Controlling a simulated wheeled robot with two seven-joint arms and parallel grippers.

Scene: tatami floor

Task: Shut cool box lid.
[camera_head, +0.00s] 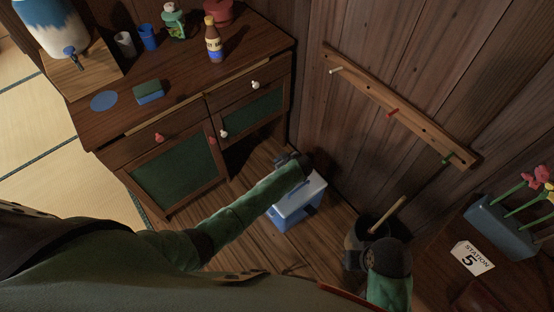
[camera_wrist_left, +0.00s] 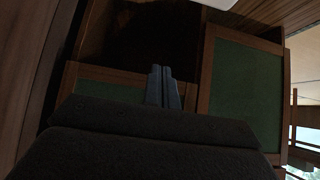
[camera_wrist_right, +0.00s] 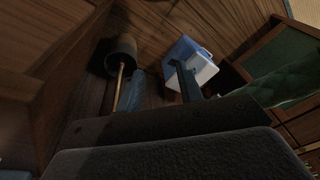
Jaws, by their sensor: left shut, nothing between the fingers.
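The cool box (camera_head: 297,207), blue and white, stands on the wooden floor near the cabinet and wall. It also shows in the right wrist view (camera_wrist_right: 203,68), with blue and white faces at its top. I cannot tell how far its lid is open. My left gripper (camera_head: 305,160) is over the far edge of the box, partly hidden by its own arm. In the left wrist view its fingers (camera_wrist_left: 163,88) are together and empty. My right gripper (camera_wrist_right: 162,80) has its fingers apart, with nothing between them. The box lies beyond its right finger.
A dark bin (camera_head: 372,228) with a wooden stick stands right of the box. A cabinet (camera_head: 170,175) with green doors is to the left, bearing a bottle (camera_head: 213,45) and cups. A peg rail (camera_head: 400,105) is on the wall. A flower planter (camera_head: 500,228) sits at right.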

